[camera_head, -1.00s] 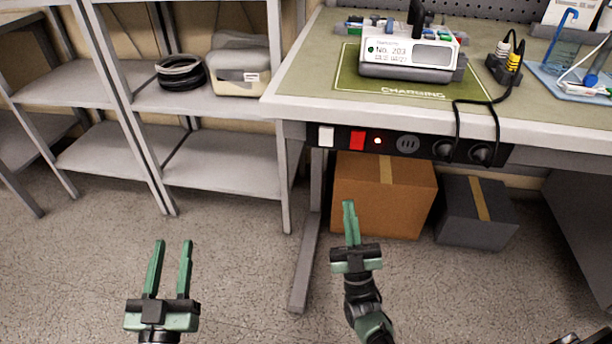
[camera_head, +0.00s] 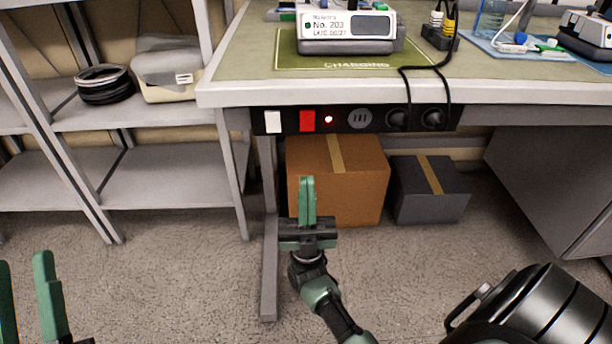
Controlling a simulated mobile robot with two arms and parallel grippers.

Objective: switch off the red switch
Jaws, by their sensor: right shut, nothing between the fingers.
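The red switch (camera_head: 307,121) sits on the black power strip (camera_head: 380,118) under the bench's front edge, between a white switch (camera_head: 272,122) and a lit red lamp (camera_head: 328,119). My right gripper (camera_head: 307,182) is shut and empty, fingers pointing up, below the red switch and apart from it in the picture. My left gripper (camera_head: 24,285) is at the lower left edge, partly cut off; its two fingers stand apart with nothing seen between them.
A pump (camera_head: 347,32) stands on the green charging mat (camera_head: 288,62) on the bench. Black cords (camera_head: 447,90) hang over the edge to plugs in the strip. A brown box (camera_head: 365,180) and a grey box (camera_head: 440,190) stand below. Shelves (camera_head: 165,180) are on the left.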

